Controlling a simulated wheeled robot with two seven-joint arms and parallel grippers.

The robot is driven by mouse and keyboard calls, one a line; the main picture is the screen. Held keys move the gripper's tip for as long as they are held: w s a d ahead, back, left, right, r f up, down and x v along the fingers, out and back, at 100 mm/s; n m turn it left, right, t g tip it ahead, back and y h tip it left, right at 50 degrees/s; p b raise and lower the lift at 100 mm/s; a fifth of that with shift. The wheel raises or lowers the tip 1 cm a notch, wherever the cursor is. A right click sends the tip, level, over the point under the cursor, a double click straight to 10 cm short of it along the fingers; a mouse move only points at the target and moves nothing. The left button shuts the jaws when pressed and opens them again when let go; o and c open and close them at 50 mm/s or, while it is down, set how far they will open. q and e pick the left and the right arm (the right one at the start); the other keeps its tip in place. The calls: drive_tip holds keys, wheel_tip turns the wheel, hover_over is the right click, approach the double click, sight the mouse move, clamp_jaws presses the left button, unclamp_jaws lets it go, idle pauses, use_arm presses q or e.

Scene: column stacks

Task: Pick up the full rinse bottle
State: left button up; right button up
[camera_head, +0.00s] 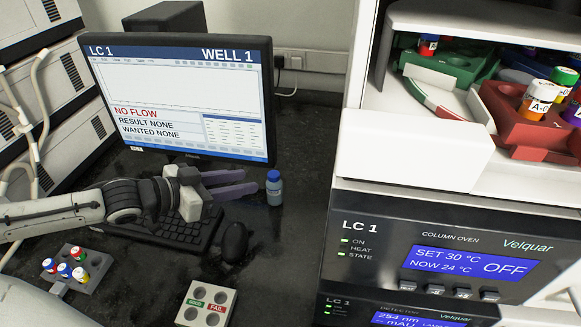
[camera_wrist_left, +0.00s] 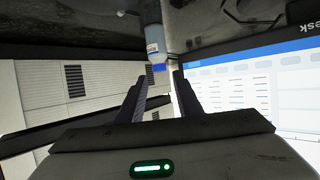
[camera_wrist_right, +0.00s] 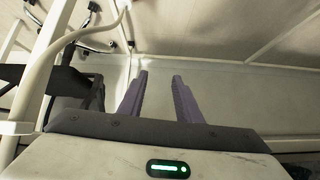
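A small bottle with a blue cap and a pale blue, labelled body (camera_head: 274,192) stands upright on the dark bench, right of the monitor's lower corner. My left gripper (camera_head: 250,181) is open and empty, its purple fingers pointing right towards the bottle with a short gap. In the left wrist view the bottle (camera_wrist_left: 154,42) lies just beyond and between the fingertips (camera_wrist_left: 160,79), not between the fingers themselves. How full it is I cannot tell. My right gripper (camera_wrist_right: 160,76) is open and empty, facing a pale wall, and is outside the head view.
A monitor (camera_head: 180,90) reading NO FLOW stands behind my left arm. A keyboard (camera_head: 170,228) and dark mouse (camera_head: 234,242) lie below it. A vial rack (camera_head: 85,285) and a GOOD/FAIL block (camera_head: 207,304) sit in front. The column oven (camera_head: 440,255) stands right of the bottle.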

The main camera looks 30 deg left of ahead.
sight(270, 176)
use_arm(q)
drive_tip(key=b+x, duration=0.1)
drive_tip(key=x, duration=0.3)
drive_tip(key=shift+d, duration=0.15)
drive_tip(key=shift+w+d+f+b, duration=0.1)
drive_tip(key=shift+w+d+b, duration=0.15)
drive_tip(key=shift+w, duration=0.2)
drive_tip(key=shift+w+d, duration=0.1)
drive_tip(key=shift+w, duration=0.2)
drive_tip(key=x, duration=0.4)
drive_tip(key=shift+w+d, duration=0.1)
use_arm(e)
drive_tip(key=shift+s+a+f, duration=0.25)
drive_tip(key=shift+s+f, duration=0.45)
drive_tip(key=shift+f, duration=0.2)
use_arm(q)
drive_tip(key=shift+c, duration=0.4)
drive_tip(key=c, duration=0.5)
use_arm(e)
drive_tip(key=shift+s, duration=0.1)
